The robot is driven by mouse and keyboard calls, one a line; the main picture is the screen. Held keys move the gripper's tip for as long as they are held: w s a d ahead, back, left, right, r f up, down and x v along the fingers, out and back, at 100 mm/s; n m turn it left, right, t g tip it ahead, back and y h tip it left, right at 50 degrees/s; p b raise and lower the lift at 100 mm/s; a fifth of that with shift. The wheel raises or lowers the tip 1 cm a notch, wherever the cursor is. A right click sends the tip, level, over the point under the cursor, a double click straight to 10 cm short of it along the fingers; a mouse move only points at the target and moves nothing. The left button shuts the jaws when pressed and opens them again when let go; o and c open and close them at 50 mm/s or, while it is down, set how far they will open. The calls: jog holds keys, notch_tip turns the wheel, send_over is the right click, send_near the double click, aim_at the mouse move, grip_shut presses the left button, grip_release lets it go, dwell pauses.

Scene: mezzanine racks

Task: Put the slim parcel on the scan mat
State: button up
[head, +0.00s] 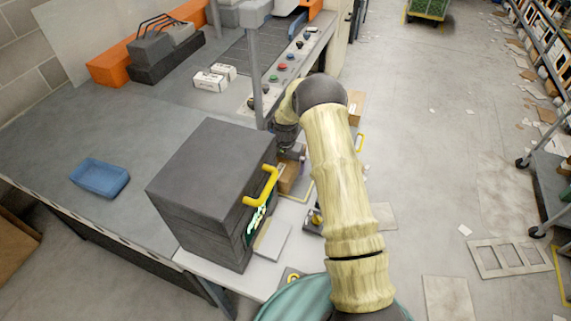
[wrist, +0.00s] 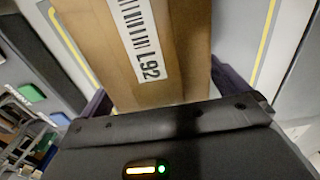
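The slim parcel, a brown cardboard box (wrist: 165,55) with a white barcode label reading L92, fills the upper middle of the wrist view. My gripper (wrist: 162,92) has a dark finger on each side of it, close against its sides, and looks shut on it. In the head view the parcel (head: 289,176) shows below my gripper (head: 291,153), partly hidden by my arm. A pale surface with yellow border lines, seemingly the scan mat (wrist: 240,35), lies behind the parcel; its yellow edge (head: 306,193) also shows in the head view. I cannot tell whether the parcel touches it.
A dark grey cabinet (head: 215,180) with a yellow handle (head: 262,187) stands close left of my gripper. Another cardboard box (head: 356,106) is beyond my arm. A post (head: 257,75) and button panel (head: 290,65) stand behind. A blue tray (head: 99,178) sits far left.

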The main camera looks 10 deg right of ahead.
jog(key=shift+r, duration=0.1)
notch_tip(320, 180, up, 11)
jog(key=b, duration=0.3)
jog(key=shift+r, duration=0.5)
dwell(1.4)
